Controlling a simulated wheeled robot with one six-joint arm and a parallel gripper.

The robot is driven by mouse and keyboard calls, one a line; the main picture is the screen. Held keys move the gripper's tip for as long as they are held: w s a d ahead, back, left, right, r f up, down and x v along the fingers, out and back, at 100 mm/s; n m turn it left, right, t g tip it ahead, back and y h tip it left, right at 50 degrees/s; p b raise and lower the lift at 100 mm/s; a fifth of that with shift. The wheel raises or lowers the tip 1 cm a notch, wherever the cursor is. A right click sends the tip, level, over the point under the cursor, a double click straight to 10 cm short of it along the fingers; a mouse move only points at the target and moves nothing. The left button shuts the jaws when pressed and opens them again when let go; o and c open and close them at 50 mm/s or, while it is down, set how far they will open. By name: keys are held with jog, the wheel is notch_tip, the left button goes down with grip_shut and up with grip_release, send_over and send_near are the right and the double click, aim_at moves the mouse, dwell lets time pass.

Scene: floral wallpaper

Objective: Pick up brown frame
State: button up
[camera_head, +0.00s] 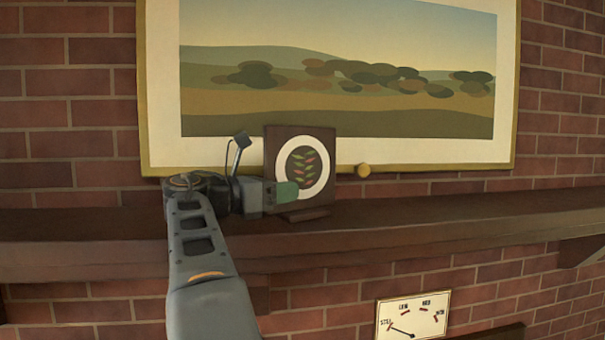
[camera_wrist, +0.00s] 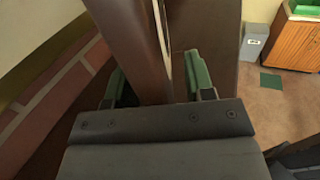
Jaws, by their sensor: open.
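The brown frame (camera_head: 328,150) stands upright on the wooden mantel shelf, with a white oval ring around a dark centre of coloured leaves. My gripper (camera_head: 287,191) reaches it from the left, and one green fingertip shows in front of its lower face. In the wrist view, the brown frame (camera_wrist: 135,45) stands between the two green-padded fingers of my gripper (camera_wrist: 158,85). The fingers are apart, one on each side of it. Whether either finger touches it, I cannot tell. The far finger is hidden behind the frame in the head view.
The brown shelf (camera_head: 450,220) runs along the brick wall, clear to the right. A large landscape picture (camera_head: 330,152) hangs behind. A dial gauge (camera_head: 412,315) is below. A grey bin (camera_wrist: 254,42) and wooden cabinet (camera_wrist: 292,42) stand on the floor.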

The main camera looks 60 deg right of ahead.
grip_shut()
dwell(0.5)
